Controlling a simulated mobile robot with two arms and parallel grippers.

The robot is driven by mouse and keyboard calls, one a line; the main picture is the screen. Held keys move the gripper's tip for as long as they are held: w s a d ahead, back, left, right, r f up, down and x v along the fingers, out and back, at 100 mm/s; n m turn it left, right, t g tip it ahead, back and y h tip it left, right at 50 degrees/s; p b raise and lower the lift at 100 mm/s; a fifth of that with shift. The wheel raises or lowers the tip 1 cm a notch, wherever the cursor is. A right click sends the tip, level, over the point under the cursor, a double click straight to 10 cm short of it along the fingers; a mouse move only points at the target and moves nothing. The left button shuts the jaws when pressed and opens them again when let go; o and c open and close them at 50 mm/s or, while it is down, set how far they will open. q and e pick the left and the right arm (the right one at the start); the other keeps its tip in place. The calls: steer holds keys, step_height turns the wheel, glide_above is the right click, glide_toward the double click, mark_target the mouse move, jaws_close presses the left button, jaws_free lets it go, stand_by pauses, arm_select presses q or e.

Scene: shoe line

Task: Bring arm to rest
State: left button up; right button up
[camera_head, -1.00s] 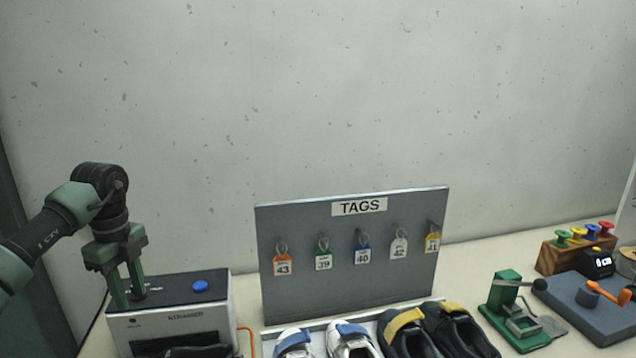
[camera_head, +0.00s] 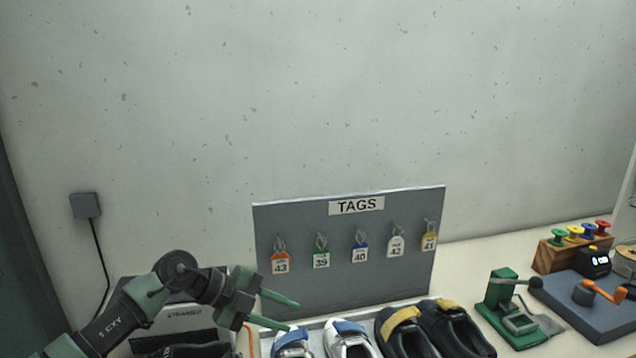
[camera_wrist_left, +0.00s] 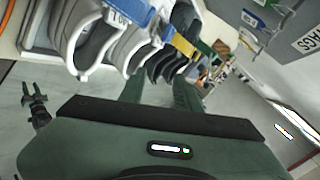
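My left arm comes in low at the left of the head view. Its gripper (camera_head: 290,315) has two green fingers apart with nothing between them. It points right, in front of the tag board's lower left and just above the white shoes (camera_head: 348,340). The left wrist view shows the same fingers (camera_wrist_left: 158,92) apart and empty, with the shoe row beyond. A small dark gripper at the left of that view (camera_wrist_left: 35,98), seemingly my right one, has its prongs apart and empty. The right gripper is not in the head view.
A grey TAGS board (camera_head: 345,280) holds several numbered tags. Black shoes (camera_head: 440,328) stand beside the white pair. A boxy machine (camera_head: 180,318) is partly behind my left arm. A green press (camera_head: 510,305) and a grey plate (camera_head: 590,310) are at right.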

arm_select(q)
steer(key=s+d+r+n+t+h, duration=0.3)
steer(key=d+r+n+t+h, duration=0.35)
steer(key=r+n+t, duration=0.35)
steer(key=s+a+f+n+t+y, duration=0.2)
steer(key=a+f+n+t+y, duration=0.4)
steer(key=a+f+n+y, duration=0.45)
steer(key=s+a+f+n+g+y, duration=0.4)
steer(key=s+a+f+g+y, duration=0.15)
steer(key=a+f+y, duration=0.2)
steer(key=s+a+f+g+h, duration=0.1)
steer(key=s+f+g, duration=0.45)
steer(key=s, duration=0.75)
steer(key=s+a+f+g, duration=0.1)
steer(key=s+f+g, duration=0.3)
steer(key=s+f, duration=0.55)
steer(key=s+f+g+b, duration=0.1)
steer(key=s+f, duration=0.1)
steer(key=f, duration=1)
steer(key=s+f+g, duration=0.1)
steer(key=s+f, duration=0.1)
steer(key=f, duration=1)
steer(key=s+a+f, duration=0.2)
steer(key=s+f, duration=1.5)
steer(key=f, duration=0.1)
steer(key=shift+s+a+g+b, duration=0.3)
steer(key=shift+g+b, duration=0.1)
steer(key=shift+b, duration=0.05)
